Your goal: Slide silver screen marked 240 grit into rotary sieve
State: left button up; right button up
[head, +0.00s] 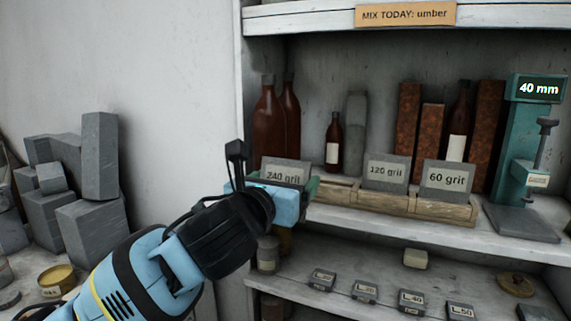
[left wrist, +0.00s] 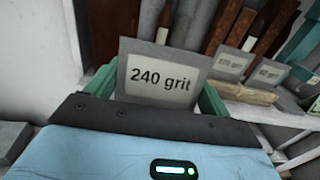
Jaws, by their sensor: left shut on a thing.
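The silver screen with a "240 grit" label (head: 284,169) stands roughly upright at the left end of the wooden rack (head: 400,200). In the left wrist view the same screen (left wrist: 160,72) sits between two green fingers. My left gripper (head: 300,190) is shut on it; in the head view the gripper hides the screen's lower part, so I cannot tell whether it still touches the rack. My right gripper is not in view. I see no rotary sieve in either view.
Screens marked 120 grit (head: 386,171) and 60 grit (head: 447,180) stand in the rack. Brown bottles (head: 268,120) are behind. A green gauge (head: 525,150) reading 40 mm stands at right. Small labelled blocks (head: 365,291) lie on the lower shelf. Grey blocks (head: 100,155) are piled at left.

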pick_arm(q)
jog(key=s+a+f+n+y, duration=0.1)
jog(key=s+a+f, duration=0.1)
jog(key=a+f, duration=0.5)
jog(key=s+a+f+n+y, duration=0.1)
jog(key=s+a+f+y, duration=0.1)
jog(key=f, duration=0.9)
jog(key=s+a+f+n+t+y, duration=0.1)
jog(key=s+a+f+y, duration=0.1)
jog(key=s+a+f, duration=0.6)
jog(key=s+f, duration=0.4)
jog(key=shift+a+n+y, duration=0.4)
